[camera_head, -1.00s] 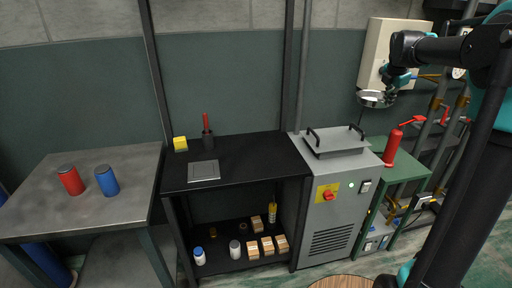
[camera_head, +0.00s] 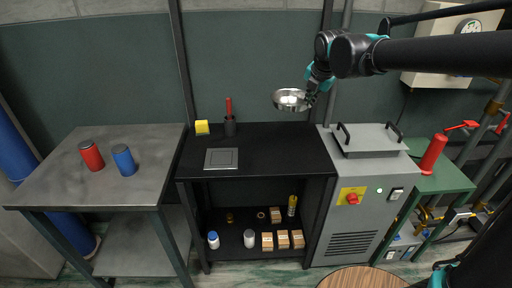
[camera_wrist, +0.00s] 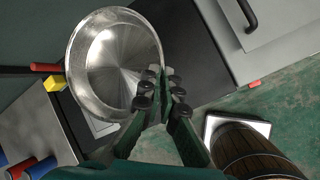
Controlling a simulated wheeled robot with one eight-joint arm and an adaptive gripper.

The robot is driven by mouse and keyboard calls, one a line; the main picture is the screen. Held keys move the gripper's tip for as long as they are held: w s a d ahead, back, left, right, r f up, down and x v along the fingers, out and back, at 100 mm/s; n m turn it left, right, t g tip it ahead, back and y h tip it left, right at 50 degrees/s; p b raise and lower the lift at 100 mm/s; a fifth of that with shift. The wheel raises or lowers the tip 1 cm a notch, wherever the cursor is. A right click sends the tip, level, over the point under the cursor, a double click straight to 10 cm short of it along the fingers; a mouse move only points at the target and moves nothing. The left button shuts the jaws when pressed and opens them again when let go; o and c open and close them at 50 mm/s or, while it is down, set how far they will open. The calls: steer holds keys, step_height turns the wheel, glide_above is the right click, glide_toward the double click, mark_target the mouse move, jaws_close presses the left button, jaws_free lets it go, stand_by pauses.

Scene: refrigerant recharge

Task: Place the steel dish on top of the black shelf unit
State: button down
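The steel dish (camera_head: 291,100) is a shallow round silver bowl. My gripper (camera_head: 311,98) is shut on its right rim and holds it in the air, over the right part of the black shelf unit (camera_head: 285,145). In the wrist view the dish (camera_wrist: 112,62) shows its empty inside, roughly level, and the fingers of my gripper (camera_wrist: 160,88) pinch its rim. The black shelf unit has a flat top and a lower shelf. Its top is partly hidden by the dish in the wrist view.
The top's right half is clear. A grey machine (camera_head: 365,190) adjoins on the right, a table with cans (camera_head: 70,190) on the left.

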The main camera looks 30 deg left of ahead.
steer(key=shift+s+a+f, duration=0.25)
steer(key=shift+s+a, duration=0.05)
steer(key=shift+s, duration=0.05)
step_height(320, 180, down, 20)
steer(key=shift+r, duration=0.2)
steer(key=c, duration=1.7)
jaws_free()
steer(key=shift+r, duration=0.1)
steer(key=v, duration=1.2)
steer(key=shift+d, duration=0.15)
